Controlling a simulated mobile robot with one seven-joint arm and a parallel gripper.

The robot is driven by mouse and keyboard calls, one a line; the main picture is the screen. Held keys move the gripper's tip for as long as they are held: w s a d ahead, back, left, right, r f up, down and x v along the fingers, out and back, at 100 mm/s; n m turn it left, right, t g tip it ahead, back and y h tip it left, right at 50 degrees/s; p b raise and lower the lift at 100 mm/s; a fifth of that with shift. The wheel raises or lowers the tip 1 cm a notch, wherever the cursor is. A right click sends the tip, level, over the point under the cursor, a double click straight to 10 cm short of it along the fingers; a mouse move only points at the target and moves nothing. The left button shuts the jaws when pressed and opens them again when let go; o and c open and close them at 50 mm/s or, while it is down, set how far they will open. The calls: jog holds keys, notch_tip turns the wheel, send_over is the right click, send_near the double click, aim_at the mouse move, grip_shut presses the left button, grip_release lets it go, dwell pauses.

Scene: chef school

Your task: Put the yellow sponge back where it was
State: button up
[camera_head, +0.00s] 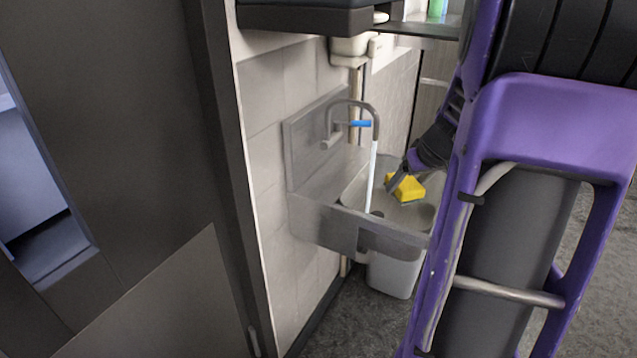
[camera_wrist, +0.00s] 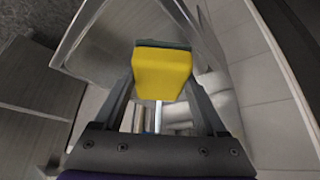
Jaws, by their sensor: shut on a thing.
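The yellow sponge (camera_head: 407,188) shows over the basin of the metal wall sink (camera_head: 325,218) in the head view. My gripper (camera_head: 393,180) is shut on it. In the wrist view the sponge (camera_wrist: 161,74) sits between the two fingers of my gripper (camera_wrist: 162,92), and a dark layer shows along its far edge. Whether the sponge touches the basin is unclear. My arm hides the right end of the sink.
The faucet (camera_head: 374,112) with a blue handle rises left of the sponge, and a pale stream runs down from it. A white bin (camera_head: 394,275) stands under the sink. A dark shelf (camera_head: 310,18) is above. A dark panel (camera_head: 120,150) fills the left.

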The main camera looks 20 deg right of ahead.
jog(key=shift+w+a, duration=0.1)
jog(key=shift+w, duration=0.55)
jog(key=w+a, duration=0.4)
jog(key=w, duration=0.1)
jog(key=w+a+f+p, duration=0.1)
jog(key=w+a, duration=0.3)
jog(key=w, duration=0.1)
jog(key=w+a+p, duration=0.1)
jog(key=w+a, duration=0.2)
jog(key=w, duration=0.2)
jog(key=shift+a+f, duration=0.35)
jog(key=shift+a, duration=0.05)
notch_tip(320, 180, down, 5)
jog(key=shift+s+r+b, duration=0.1)
jog(key=shift+b, duration=0.3)
jog(key=shift+w+a+f, duration=0.1)
jog(key=shift+w+f, duration=0.1)
jog(key=shift+f, duration=0.05)
